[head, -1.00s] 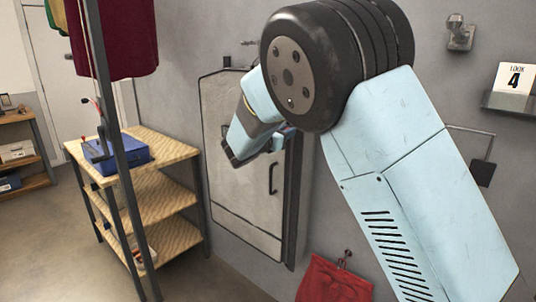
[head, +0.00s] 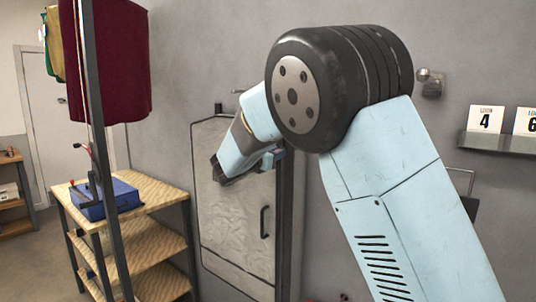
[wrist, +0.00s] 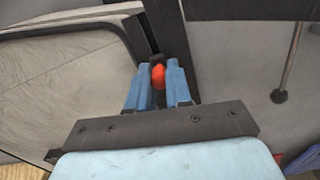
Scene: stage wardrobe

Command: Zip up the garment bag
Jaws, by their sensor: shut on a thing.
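The garment bag (head: 235,222) is a pale flat bag with dark edging, hanging against the grey wall. It has a dark handle on its front. My gripper (head: 272,158) is at the bag's upper right edge, partly hidden behind my own arm. In the wrist view, the blue fingers of my gripper (wrist: 158,72) are shut on a small orange-red zip pull (wrist: 158,76). The pull lies along a dark strip at the bag's edge. The pale bag face (wrist: 60,85) fills the left of that view. The zip's teeth are too small to make out.
A wooden shelf unit (head: 165,240) stands left of the bag, with a blue box (head: 115,200) on top. A dark upright post (head: 100,130) and a hanging maroon garment (head: 118,65) are in front. A wall shelf (head: 500,143) with numbered cards is at right.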

